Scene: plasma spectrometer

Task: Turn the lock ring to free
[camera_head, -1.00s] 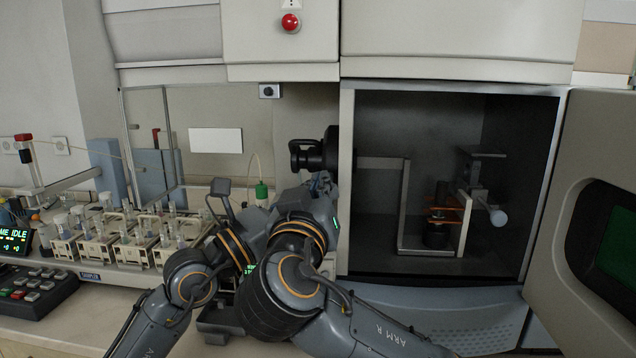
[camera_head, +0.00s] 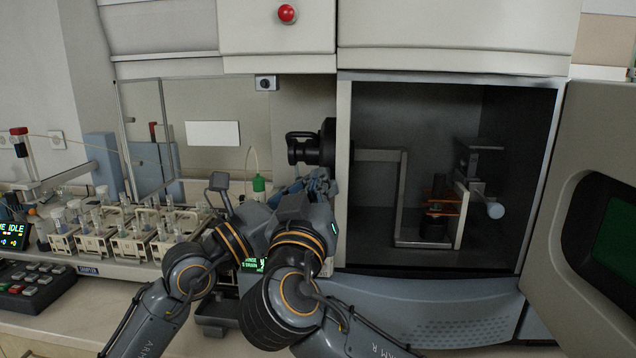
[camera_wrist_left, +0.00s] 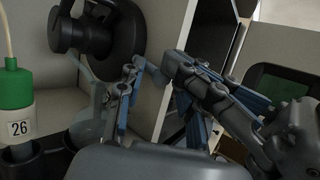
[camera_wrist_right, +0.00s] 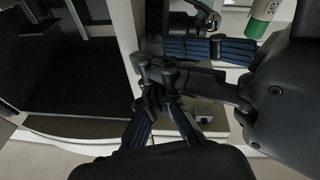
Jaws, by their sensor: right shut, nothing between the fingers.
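The black round part with a protruding handle (camera_head: 323,149), which I take for the lock ring, is at the left edge of the open chamber. It is large at the upper left in the left wrist view (camera_wrist_left: 112,38). My right gripper (camera_wrist_right: 157,72) is shut and empty, with its tips just below and in front of the ring. My left gripper (camera_wrist_left: 160,95) looks open, its fingers spread beside the right gripper's tips. Neither gripper visibly holds the ring. In the head view, my wrists hide most of both fingers.
The chamber (camera_head: 375,110) stands open, its door (camera_head: 600,130) swung to the right. A green-capped bottle (camera_head: 259,187) stands close left of the grippers. Racks of vials (camera_head: 105,240) fill the bench further left. A red button (camera_head: 287,14) is above.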

